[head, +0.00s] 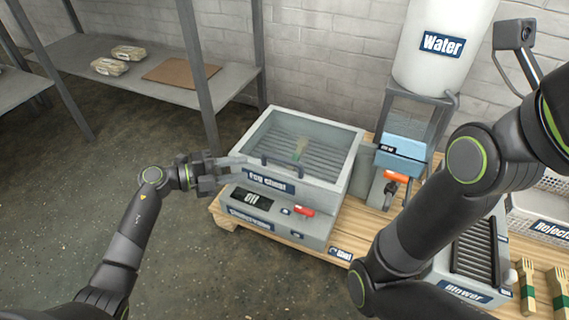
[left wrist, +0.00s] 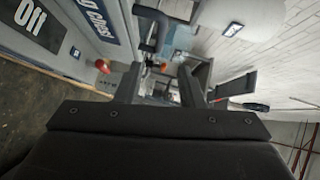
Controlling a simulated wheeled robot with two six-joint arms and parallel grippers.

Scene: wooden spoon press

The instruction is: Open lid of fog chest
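The fog chest (head: 340,185) is a grey box on a wooden pallet, with a clear-looking lid (head: 285,130) lying shut on top. Through it I see a slatted grid and a small green and tan item (head: 300,148). A dark handle (head: 314,176) is at the lid's front edge; a dark handle also shows in the left wrist view (left wrist: 151,28). My left gripper (head: 247,168) is at the chest's front left, fingers pointing right along its front near the handle. In the left wrist view its fingers (left wrist: 165,88) are apart with nothing held. My right arm crosses the right side; its gripper is out of view.
Below the lid are a display reading Off (head: 252,198) and a red switch (head: 304,211). A white water tank (head: 440,45) stands behind right. A metal shelf (head: 225,85) is behind left; the floor at left is clear.

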